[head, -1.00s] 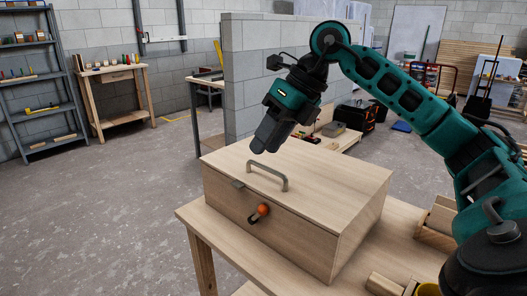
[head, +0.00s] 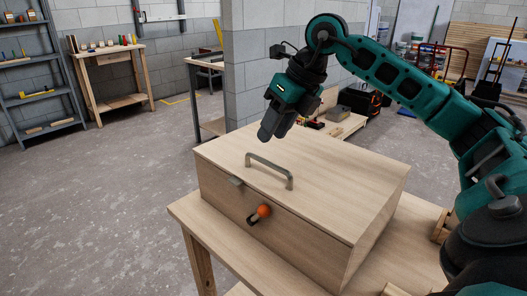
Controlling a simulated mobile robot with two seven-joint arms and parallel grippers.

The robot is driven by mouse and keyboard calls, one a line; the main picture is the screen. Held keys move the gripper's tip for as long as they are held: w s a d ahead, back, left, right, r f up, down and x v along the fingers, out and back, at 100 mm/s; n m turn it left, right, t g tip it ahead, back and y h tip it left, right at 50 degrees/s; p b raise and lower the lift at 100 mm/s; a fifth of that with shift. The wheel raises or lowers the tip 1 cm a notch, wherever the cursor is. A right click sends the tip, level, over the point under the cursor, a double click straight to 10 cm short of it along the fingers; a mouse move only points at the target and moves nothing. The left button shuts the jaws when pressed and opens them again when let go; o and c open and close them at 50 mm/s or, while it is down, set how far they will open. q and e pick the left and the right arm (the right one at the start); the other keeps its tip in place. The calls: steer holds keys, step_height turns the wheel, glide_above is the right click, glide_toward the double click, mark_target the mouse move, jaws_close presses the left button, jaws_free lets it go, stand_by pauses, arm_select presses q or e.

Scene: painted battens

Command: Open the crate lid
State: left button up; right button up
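The wooden crate (head: 300,238) stands on a wooden table (head: 190,212). Its lid (head: 335,175) is shut. A grey bar handle (head: 268,168) is fixed on the lid. A latch with an orange knob (head: 263,211) is on the crate's front face, and a small grey metal tab (head: 236,181) sits at the lid's front edge. My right gripper (head: 266,136) hangs above the lid, just behind the handle in the picture and apart from it. Its fingers overlap from this side, so I cannot tell whether it is open. My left gripper is out of view.
Wooden pieces (head: 440,225) lie on the table right of the crate. A grey block wall (head: 262,60) stands behind. A workbench (head: 110,55) and a metal shelf (head: 40,100) stand at the back left. The floor left of the table is clear.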

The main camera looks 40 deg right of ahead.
steer(key=x, duration=0.6)
steer(key=shift+c, duration=0.3)
jaws_close()
steer(key=shift+r, duration=0.1)
